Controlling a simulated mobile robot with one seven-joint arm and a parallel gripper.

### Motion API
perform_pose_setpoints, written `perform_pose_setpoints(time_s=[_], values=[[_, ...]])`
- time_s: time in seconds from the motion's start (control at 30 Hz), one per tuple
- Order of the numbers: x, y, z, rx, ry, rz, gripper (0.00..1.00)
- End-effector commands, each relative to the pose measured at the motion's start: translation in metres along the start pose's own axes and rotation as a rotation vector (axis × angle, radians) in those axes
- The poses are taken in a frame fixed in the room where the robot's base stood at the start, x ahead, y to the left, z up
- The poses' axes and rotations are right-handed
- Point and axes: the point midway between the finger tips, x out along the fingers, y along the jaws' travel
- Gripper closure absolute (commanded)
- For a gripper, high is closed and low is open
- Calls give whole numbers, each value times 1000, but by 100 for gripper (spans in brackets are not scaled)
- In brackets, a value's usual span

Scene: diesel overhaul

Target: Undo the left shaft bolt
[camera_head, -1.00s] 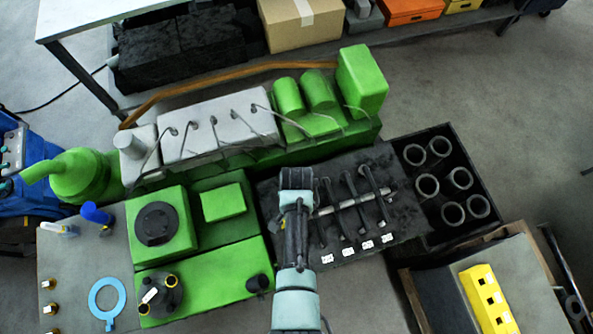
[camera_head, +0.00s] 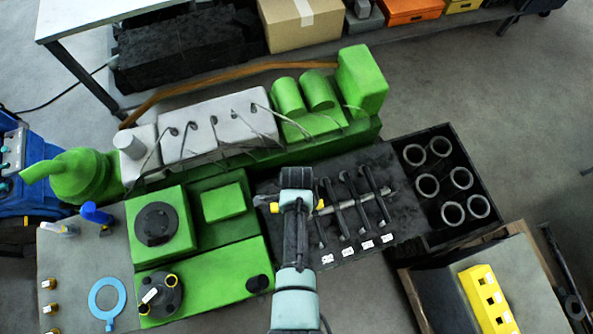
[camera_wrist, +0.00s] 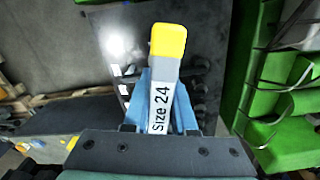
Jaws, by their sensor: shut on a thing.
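My gripper (camera_head: 297,203) is over the left end of the grey shaft (camera_head: 352,203), which lies across several dark rods on the black board (camera_head: 395,228). It is shut on a grey tool with a yellow end (camera_wrist: 168,42), labelled "Size 24", between blue fingers in the wrist view (camera_wrist: 160,105). In the head view, yellow parts of the tool (camera_head: 320,205) show on both sides of my gripper. The left shaft bolt is hidden under my arm in the head view; I cannot tell whether the tool touches it.
The green engine (camera_head: 223,202) stands close on the left and behind. A black tray with several grey rings (camera_head: 427,186) is at the right. A yellow block with holes (camera_head: 488,298) is at the lower right. Small white labels (camera_head: 367,244) lie along the board's front.

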Motion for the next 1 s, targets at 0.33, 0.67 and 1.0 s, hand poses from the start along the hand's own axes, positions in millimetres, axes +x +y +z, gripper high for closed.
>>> perform_pose_setpoints(time_s=[0.33,0.67,1.0], values=[[-1,-1,0,277,0,-2,100],[-1,-1,0,541,-1,-2,100],[-1,-1,0,812,-1,-1,100]])
